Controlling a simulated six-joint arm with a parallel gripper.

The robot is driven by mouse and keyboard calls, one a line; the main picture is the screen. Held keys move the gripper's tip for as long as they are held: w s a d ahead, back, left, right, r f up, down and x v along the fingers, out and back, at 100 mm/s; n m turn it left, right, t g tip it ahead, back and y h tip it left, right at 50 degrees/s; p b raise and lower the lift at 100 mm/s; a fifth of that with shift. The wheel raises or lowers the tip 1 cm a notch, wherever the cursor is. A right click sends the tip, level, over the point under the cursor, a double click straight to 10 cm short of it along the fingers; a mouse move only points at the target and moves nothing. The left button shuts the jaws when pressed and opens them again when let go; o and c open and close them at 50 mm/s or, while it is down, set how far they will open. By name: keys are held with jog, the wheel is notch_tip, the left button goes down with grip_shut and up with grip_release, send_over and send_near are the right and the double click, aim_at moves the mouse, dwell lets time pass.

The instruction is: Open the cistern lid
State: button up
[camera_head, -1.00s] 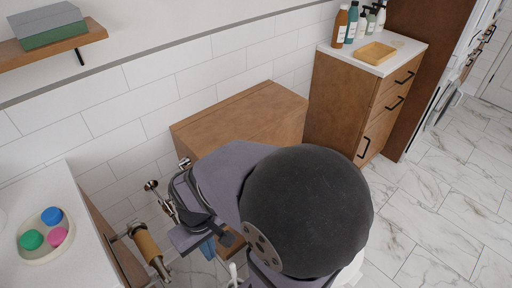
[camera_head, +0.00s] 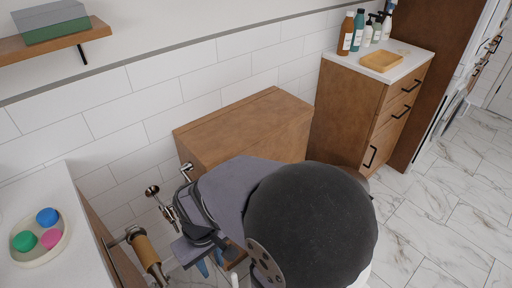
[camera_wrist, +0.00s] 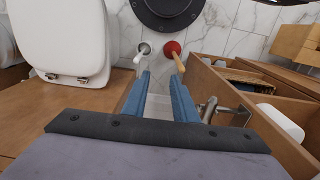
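The brown wooden cistern (camera_head: 205,158) stands against the tiled wall in the head view. Its flat lid (camera_head: 245,120) lies shut on top, with a narrow strip along the back. A chrome lever (camera_head: 187,167) sits at the cistern's left end. My gripper (camera_wrist: 161,74) is open, its two blue fingers apart with nothing between them in the wrist view. In the head view my arm covers the lower front of the cistern, and my gripper is low in front of it, mostly hidden. The white toilet seat (camera_wrist: 60,35) shows in the wrist view.
A toilet-paper holder (camera_head: 147,250) juts out at the left, near my wrist. A white counter (camera_head: 85,245) bears a dish of coloured discs. A wooden cabinet (camera_head: 345,110) with bottles stands right of the cistern. A red plunger (camera_wrist: 172,48) and a brush (camera_wrist: 143,50) stand on the floor.

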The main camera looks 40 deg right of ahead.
jog(key=o, duration=0.3)
jog(key=w+d+f+n+t+h+p, duration=0.1)
jog(key=w+d+f+t, duration=0.2)
jog(key=w+d, duration=0.6)
jog(key=d+f, duration=0.1)
jog(key=d, duration=0.1)
jog(key=shift+w+d+n+t+h+p, duration=0.3)
jog(key=shift+w+d+t+p, duration=0.05)
jog(key=shift+t+p, duration=0.05)
jog(key=w+d+f+n+t+y+p, duration=0.1)
jog(key=w+d+f+n+t+p, duration=0.1)
jog(key=w+d+t, duration=0.25)
jog(key=s+d+r+m+t+p, duration=0.15)
jog(key=s+r+t, duration=0.25)
jog(key=r+t, duration=0.55)
jog(key=w+p, duration=0.1)
jog(key=w, duration=0.7)
jog(key=shift+d+f+y+p, duration=0.3)
jog(key=shift+d+f+p, duration=0.05)
jog(key=shift+d+p, duration=0.05)
jog(key=shift+s, duration=0.1)
grip_shut()
